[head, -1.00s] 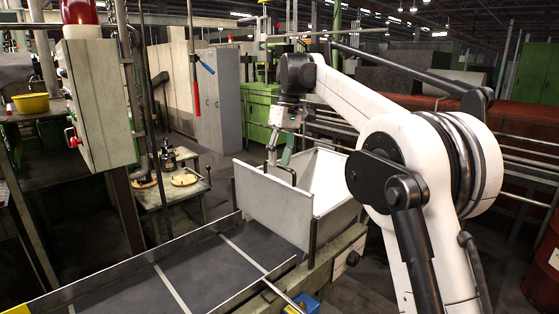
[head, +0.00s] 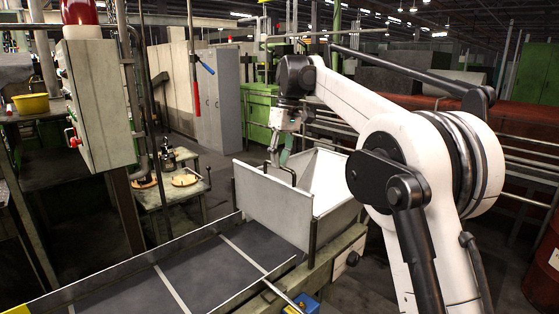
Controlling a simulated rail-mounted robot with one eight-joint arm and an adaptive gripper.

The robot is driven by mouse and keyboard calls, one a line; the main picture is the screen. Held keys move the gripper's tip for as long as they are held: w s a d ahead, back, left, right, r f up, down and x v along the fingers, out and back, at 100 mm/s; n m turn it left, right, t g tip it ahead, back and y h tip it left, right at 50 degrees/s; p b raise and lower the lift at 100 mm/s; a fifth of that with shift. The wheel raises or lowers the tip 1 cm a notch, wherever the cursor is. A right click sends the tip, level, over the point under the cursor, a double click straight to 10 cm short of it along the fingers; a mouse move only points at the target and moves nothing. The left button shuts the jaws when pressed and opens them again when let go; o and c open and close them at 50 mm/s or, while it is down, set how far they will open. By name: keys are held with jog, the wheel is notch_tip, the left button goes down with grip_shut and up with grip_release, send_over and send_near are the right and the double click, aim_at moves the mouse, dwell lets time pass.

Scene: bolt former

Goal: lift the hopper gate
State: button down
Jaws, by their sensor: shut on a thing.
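The hopper (head: 335,187) is a light metal bin with an open top, standing at the far end of the conveyor. Its gate (head: 268,207) is the pale flat panel on the side facing the conveyor. A dark arched handle (head: 293,176) stands at the gate's top edge. The gate sits down between dark upright posts, and I see no gap under it. My gripper (head: 275,160) points down at the handle and is shut on it. The fingertips are small here and their exact hold is hard to see.
The dark conveyor (head: 205,272) with pale cross strips runs from the gate toward the lower left. A grey control box (head: 97,105) hangs at the left. A small table (head: 170,190) with round parts stands left of the hopper. Green cabinets stand behind.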

jog(key=shift+r+p, duration=0.9)
jog(key=shift+r, duration=0.45)
jog(key=shift+f, duration=0.1)
jog(key=c, duration=1.8)
grip_release()
jog(key=r, duration=0.5)
jog(key=w+d+r, duration=0.1)
jog(key=r, duration=0.1)
jog(key=shift+r, duration=0.15)
